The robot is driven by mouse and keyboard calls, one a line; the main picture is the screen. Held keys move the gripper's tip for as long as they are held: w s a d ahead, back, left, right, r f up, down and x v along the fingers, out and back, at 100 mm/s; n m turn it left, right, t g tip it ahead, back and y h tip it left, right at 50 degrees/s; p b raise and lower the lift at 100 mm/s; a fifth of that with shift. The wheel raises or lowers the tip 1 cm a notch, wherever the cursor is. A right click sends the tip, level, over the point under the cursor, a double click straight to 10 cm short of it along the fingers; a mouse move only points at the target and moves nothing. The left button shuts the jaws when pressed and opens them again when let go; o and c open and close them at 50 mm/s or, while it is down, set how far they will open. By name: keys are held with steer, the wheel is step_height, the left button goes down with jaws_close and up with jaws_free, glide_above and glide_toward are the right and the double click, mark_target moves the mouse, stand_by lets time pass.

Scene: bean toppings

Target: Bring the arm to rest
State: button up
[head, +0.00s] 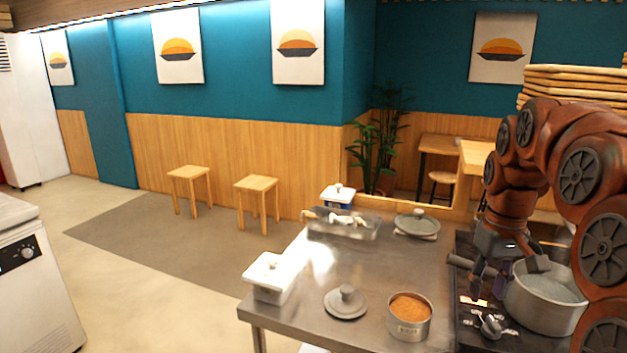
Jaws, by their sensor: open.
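My arm comes in from the right edge and bends down over the dark stove at the right end of the counter. My gripper (507,264) is open and points down beside a large grey pot (546,311), at its left rim. One finger is close to the pot's rim; I cannot tell whether it touches. I see nothing held between the fingers. A round metal tin (408,328) filled with orange-brown beans or topping stands on the counter left of the stove. A grey lid with a knob (346,303) lies flat beside it.
A white lidded container (268,278) stands at the counter's left edge. A metal tray (343,225), a blue-and-white box (338,196) and a lidded dish (417,224) stand at the back. The counter's middle is clear. Stacked wooden trays (575,80) rise behind my arm.

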steer(key=s+a+f+p, duration=0.1)
steer(key=s+a, duration=0.3)
steer(key=s, duration=0.5)
steer(key=s+a+f+g+p, duration=0.1)
steer(key=s+a+f, duration=0.3)
steer(key=s, duration=0.5)
steer(key=s+a+f+p, duration=0.2)
steer(key=s+a, duration=0.4)
steer(key=s, duration=0.3)
steer(key=shift+s+f+m+g, duration=0.15)
steer(key=shift+f+m+g, duration=0.15)
steer(key=shift+f, duration=0.4)
